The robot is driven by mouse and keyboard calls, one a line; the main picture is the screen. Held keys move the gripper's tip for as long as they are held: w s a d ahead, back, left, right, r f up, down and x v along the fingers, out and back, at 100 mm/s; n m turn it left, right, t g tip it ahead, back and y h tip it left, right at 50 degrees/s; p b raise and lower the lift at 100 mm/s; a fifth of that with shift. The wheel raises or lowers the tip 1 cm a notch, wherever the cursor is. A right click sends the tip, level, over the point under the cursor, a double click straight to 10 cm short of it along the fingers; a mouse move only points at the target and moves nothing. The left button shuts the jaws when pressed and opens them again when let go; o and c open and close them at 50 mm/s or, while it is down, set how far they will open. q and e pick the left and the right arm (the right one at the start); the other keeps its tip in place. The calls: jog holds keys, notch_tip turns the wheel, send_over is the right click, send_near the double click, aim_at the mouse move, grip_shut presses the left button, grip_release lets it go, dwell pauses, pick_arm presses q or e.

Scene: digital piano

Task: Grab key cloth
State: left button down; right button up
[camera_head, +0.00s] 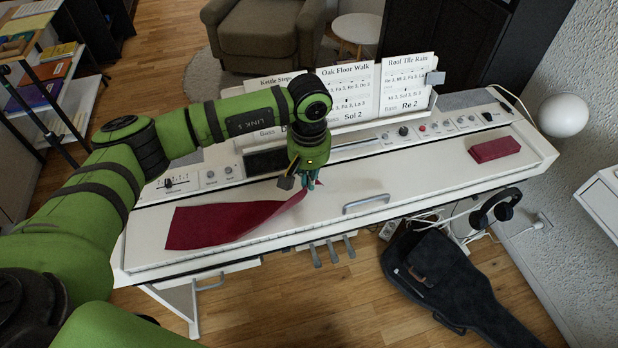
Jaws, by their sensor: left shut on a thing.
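The key cloth (225,223) is a long dark red cloth lying over the left part of the white digital piano (345,189). Its right end is lifted off the piano's top into a raised corner. My left gripper (308,186) points down over the piano and is shut on that raised end of the cloth. The left end still lies flat on the piano. My right gripper is out of view.
A folded dark red block (494,149) lies at the piano's right end. Song sheets (407,85) stand along the back, close to my left arm. A silver handle (366,204) is at the front. A guitar bag (450,280) and headphones (496,208) are below right.

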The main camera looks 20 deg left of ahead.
pick_arm(q)
notch_tip(320, 180, up, 36)
jog(key=p, duration=1.4)
jog(key=shift+f+p, duration=0.2)
jog(key=shift+p, duration=0.15)
jog(key=shift+f, duration=0.1)
